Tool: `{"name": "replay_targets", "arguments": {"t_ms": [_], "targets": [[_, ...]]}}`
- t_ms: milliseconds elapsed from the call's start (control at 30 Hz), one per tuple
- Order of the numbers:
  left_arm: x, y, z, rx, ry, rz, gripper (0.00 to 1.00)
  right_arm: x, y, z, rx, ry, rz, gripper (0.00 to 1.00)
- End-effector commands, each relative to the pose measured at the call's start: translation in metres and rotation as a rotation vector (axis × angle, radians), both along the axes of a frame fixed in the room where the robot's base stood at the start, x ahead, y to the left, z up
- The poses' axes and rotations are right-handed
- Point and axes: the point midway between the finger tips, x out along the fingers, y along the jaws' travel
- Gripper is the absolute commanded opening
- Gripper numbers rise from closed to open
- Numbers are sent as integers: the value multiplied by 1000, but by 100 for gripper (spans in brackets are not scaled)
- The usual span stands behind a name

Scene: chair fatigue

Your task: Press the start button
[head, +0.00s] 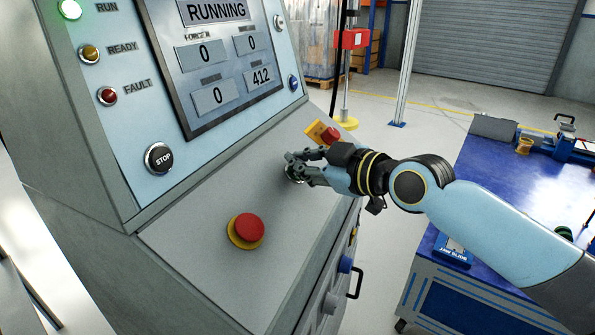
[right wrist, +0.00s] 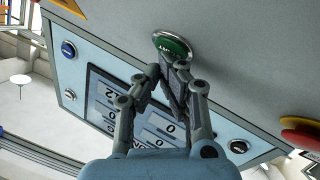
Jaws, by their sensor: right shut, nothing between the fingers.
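The green start button (right wrist: 172,45) sits on the grey sloped panel (head: 190,235), seen in the right wrist view; its lettering is partly readable. In the head view my gripper mostly covers it. My right gripper (head: 292,166) is shut and empty, its fingertips at the button. In the right wrist view the fingertips (right wrist: 167,68) overlap the button's lower edge; whether they touch it I cannot tell for certain. The screen (head: 213,12) reads RUNNING, and the green RUN lamp (head: 70,9) is lit. My left gripper is not in view.
A red emergency button on a yellow base (head: 247,229) stands near on the same panel. Another red button (head: 330,135) is just beyond my gripper. A black STOP button (head: 160,158) is on the upright face. A blue workbench (head: 480,185) stands to the right.

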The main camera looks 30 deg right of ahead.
Motion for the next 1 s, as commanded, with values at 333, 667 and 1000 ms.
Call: {"name": "replay_targets", "arguments": {"t_ms": [333, 667, 1000], "targets": [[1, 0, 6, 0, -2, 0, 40, -3, -2, 5, -2, 2, 0, 0], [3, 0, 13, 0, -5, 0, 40, -8, -5, 13, 0, 1, 0, 0], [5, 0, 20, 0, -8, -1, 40, -10, -7, 19, -2, 0, 0, 0]]}}
